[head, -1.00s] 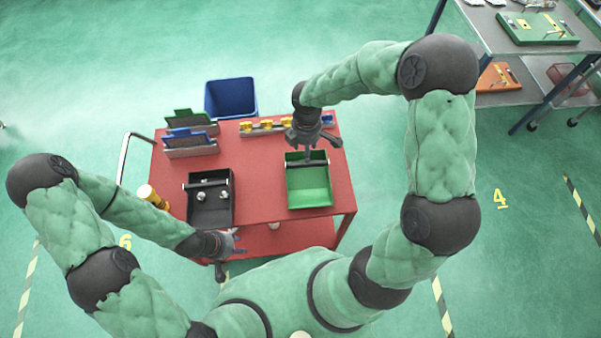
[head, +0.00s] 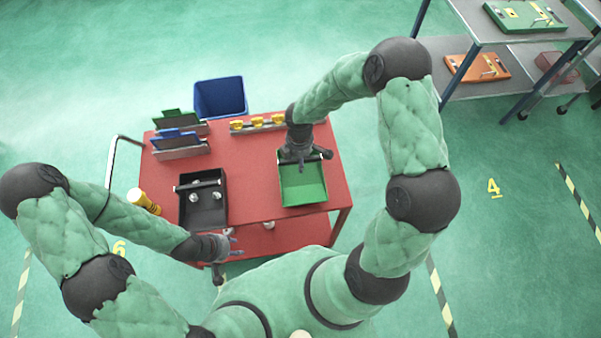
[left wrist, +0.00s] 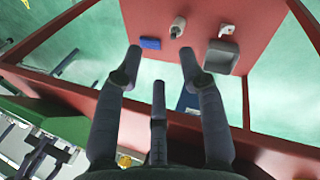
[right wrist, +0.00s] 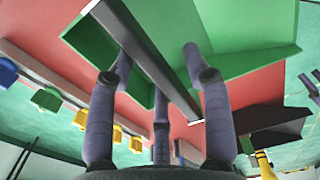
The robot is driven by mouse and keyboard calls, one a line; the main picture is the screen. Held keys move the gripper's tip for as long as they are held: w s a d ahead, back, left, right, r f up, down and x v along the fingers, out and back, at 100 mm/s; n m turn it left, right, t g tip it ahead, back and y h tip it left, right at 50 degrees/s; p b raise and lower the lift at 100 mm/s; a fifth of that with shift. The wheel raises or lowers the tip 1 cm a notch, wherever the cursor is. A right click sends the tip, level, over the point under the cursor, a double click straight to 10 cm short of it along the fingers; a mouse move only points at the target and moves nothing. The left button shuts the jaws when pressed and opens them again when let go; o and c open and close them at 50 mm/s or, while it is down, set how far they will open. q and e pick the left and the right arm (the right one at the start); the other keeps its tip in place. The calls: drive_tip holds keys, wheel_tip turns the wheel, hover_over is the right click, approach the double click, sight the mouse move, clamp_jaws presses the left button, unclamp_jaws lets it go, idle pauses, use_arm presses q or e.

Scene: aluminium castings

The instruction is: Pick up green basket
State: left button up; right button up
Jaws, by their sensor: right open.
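The green basket (head: 303,190) sits on the right side of the red cart's top. Its grey handle bar (right wrist: 150,62) crosses the right wrist view diagonally. My right gripper (head: 304,158) is at the basket's far part, over the handle and hiding much of it. In the right wrist view my right gripper (right wrist: 158,62) is open, with the bar running between its spread fingers; I cannot tell whether they touch it. My left gripper (head: 231,243) is at the cart's near edge. In the left wrist view it (left wrist: 158,65) is open and empty.
A black basket (head: 203,212) with small metal parts stands left on the red cart (head: 250,165). Green and blue holders (head: 180,140) and a rack with yellow pieces (head: 257,124) are behind. A blue bin (head: 220,98) stands beyond the cart. A shelf (head: 450,75) is at upper right.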

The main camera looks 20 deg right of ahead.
drive_tip(key=shift+c, duration=0.2)
clamp_jaws()
drive_tip(key=shift+r, duration=0.1)
